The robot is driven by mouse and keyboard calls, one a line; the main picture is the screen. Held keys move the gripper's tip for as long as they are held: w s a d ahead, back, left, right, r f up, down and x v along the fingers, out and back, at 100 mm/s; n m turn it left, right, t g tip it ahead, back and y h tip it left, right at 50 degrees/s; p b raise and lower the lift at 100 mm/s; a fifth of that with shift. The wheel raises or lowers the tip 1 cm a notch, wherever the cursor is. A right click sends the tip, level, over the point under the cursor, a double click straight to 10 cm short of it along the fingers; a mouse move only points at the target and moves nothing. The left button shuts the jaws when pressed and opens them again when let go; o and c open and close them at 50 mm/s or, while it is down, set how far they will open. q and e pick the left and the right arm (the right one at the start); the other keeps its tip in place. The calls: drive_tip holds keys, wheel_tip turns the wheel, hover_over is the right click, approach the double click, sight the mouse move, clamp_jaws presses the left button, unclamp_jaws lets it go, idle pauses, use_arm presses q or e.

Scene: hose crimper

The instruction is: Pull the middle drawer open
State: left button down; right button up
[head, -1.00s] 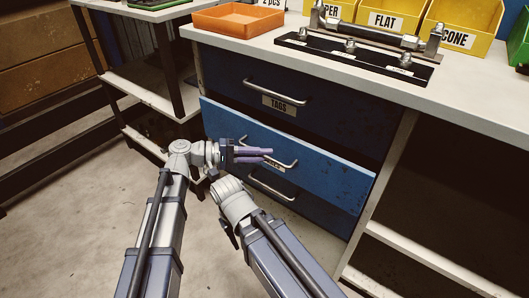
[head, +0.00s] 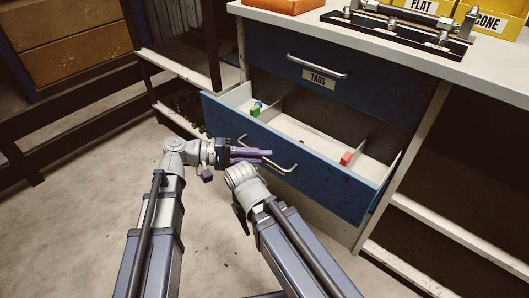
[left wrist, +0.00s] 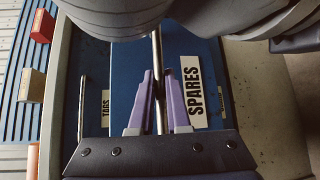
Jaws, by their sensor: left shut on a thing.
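The middle drawer (head: 330,183) has a blue front and stands pulled out of the cabinet, so its white inside with dividers shows. In the left wrist view its front (left wrist: 185,55) carries a SPARES label (left wrist: 193,98). My left gripper (head: 268,157) is at the drawer's bar handle (head: 288,169). In the left wrist view its purple fingers (left wrist: 161,95) lie on both sides of the handle bar (left wrist: 158,60), shut on it. My right arm's end (head: 243,185) is in front of the drawer, and its fingers cannot be made out.
The closed TAGS drawer (head: 300,75) sits above. A green block (head: 255,111) and a red block (head: 346,158) lie inside the open drawer. An orange tray (head: 285,5) stands on the worktop (head: 300,24). Open shelving (head: 450,170) is at right; bare floor lies in front.

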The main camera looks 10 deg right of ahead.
use_arm(q)
drive_tip(key=shift+s+a, duration=0.1)
drive_tip(key=c, duration=0.9)
unclamp_jaws()
drive_tip(key=a, duration=0.5)
drive_tip(key=w+a+r+p, duration=0.1)
drive_tip(key=a, duration=0.1)
drive_tip(key=shift+a, duration=0.35)
